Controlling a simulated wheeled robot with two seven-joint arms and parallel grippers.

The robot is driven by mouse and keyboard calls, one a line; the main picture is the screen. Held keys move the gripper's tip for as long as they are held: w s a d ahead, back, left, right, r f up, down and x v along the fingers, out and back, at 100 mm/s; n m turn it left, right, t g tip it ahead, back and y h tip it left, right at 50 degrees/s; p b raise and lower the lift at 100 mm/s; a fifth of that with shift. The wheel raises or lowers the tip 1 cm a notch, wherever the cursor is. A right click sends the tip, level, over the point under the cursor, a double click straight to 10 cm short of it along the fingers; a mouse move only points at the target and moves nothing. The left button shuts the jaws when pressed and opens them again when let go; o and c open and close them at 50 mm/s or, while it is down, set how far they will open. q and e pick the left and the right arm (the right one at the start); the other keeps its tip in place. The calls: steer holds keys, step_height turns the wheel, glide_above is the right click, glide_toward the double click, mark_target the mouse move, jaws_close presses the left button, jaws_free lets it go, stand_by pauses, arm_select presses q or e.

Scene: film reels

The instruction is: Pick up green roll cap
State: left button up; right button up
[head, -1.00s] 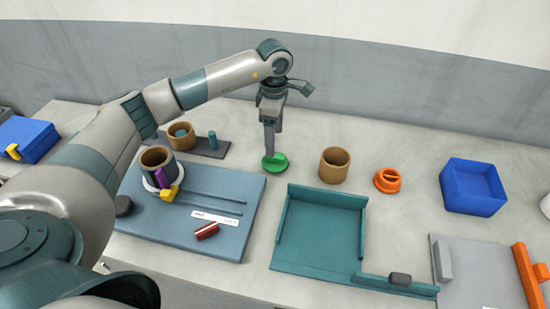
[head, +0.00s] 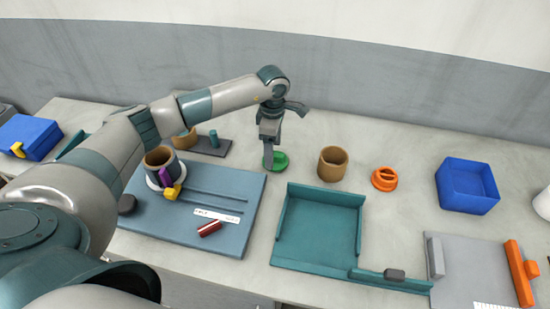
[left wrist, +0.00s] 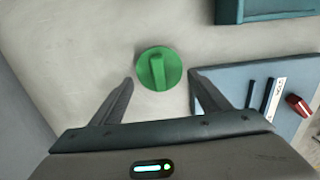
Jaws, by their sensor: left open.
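The green roll cap (head: 280,161) lies flat on the table, between the blue-grey board and the brown cylinder. In the left wrist view it is a round green disc (left wrist: 158,69) with a raised grip bar across its middle. My left gripper (head: 269,163) points down at the cap and hides part of it in the head view. In the left wrist view its two fingers (left wrist: 161,88) are spread apart, with the cap ahead of and between their tips, and nothing is held. My right gripper is not in view.
A brown cylinder (head: 332,164) and an orange cap (head: 384,179) stand right of the green cap. A teal tray (head: 290,250) is in front. The blue-grey board (head: 160,225) lies left. A blue box (head: 468,186) stands at right.

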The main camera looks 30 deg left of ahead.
mark_target(275, 160)
arm_select(q)
steer(key=shift+a+f+p, duration=0.1)
steer(key=shift+f+p, duration=0.5)
steer(key=shift+f, duration=1)
steer(key=c, duration=0.7)
